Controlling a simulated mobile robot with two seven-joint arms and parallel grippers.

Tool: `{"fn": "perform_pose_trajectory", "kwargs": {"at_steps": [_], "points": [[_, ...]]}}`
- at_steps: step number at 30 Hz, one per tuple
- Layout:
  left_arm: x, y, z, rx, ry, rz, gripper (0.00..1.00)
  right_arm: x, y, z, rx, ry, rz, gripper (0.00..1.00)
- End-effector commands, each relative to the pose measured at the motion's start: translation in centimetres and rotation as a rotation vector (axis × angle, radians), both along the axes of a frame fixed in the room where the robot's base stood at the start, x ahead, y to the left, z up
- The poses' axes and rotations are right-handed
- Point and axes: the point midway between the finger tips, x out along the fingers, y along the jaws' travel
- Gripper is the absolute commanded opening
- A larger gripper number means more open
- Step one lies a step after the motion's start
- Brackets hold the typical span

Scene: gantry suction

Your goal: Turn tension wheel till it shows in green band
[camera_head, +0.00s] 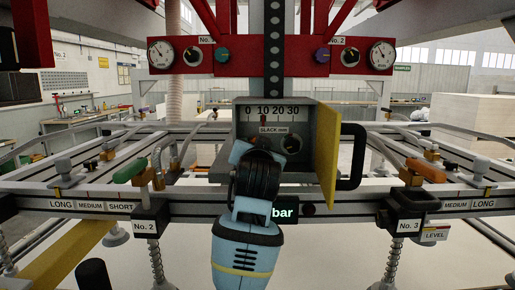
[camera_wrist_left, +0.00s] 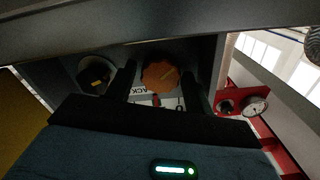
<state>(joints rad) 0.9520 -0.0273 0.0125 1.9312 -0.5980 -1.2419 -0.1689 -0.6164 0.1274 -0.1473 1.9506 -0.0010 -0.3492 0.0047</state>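The orange tension wheel (camera_wrist_left: 160,76) shows in the left wrist view inside the open grey box (camera_head: 240,125); in the head view my left arm hides it. My left gripper (camera_wrist_left: 160,90) is open, with one dark finger on each side of the wheel. I cannot tell whether the fingers touch it. The slack scale (camera_head: 280,112), marked 0 to 30 mm, is at the top of the box. Its red pointer (camera_head: 264,119) stands about under 10. I cannot make out a green band. My right gripper is not in view.
A black knob with a yellow mark (camera_head: 291,144) sits right of the wheel's place. The yellow door (camera_head: 327,155) stands open at the box's right, beside a black handle (camera_head: 353,157). A rail (camera_head: 350,207) runs below, and a red gauge panel (camera_head: 240,67) is above.

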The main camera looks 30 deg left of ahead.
Motion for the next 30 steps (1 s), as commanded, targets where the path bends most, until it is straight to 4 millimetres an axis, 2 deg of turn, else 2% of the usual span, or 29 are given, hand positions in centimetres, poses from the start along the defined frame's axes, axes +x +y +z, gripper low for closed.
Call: {"fn": "perform_pose_trajectory", "kwargs": {"at_steps": [2, 14, 24, 30], "points": [[0.0, 0.0, 0.0, 0.000, -0.001, 0.000, 0.63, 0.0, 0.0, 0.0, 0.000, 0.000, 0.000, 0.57], [-0.6, -0.5, 0.1, -0.001, -0.004, -0.002, 0.63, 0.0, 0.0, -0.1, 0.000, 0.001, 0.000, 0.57], [-5.0, -3.1, 0.1, -0.001, -0.004, -0.002, 0.63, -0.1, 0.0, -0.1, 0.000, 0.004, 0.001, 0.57], [-6.5, -4.0, 0.1, -0.001, -0.003, -0.001, 0.63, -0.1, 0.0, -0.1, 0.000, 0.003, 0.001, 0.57]]}}
